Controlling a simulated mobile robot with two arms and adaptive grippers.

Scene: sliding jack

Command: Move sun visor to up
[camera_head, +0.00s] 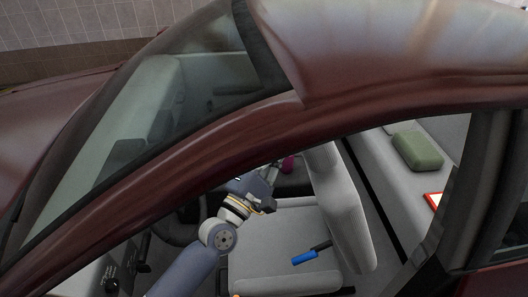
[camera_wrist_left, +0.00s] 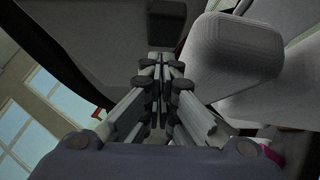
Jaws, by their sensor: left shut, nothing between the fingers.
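My left arm reaches through the side window opening of a dark red car. My left gripper (camera_head: 268,176) is inside the cabin above the front seat, just below the roof edge. In the left wrist view my left gripper (camera_wrist_left: 161,66) has its fingers together with nothing between them. I cannot pick out the sun visor for certain. In the head view the roof and windshield frame cover the area where it would hang. In the wrist view a dark block (camera_wrist_left: 166,20) shows beyond the fingertips, but I cannot tell what it is. My right gripper is not in view.
The car roof (camera_head: 390,50) and its front pillar (camera_head: 170,168) lie close over my arm. A pale front seat (camera_head: 340,205) stands to the right of the gripper. A blue object (camera_head: 304,257) lies on the seat cushion. A green cushion (camera_head: 417,152) is on the rear seat.

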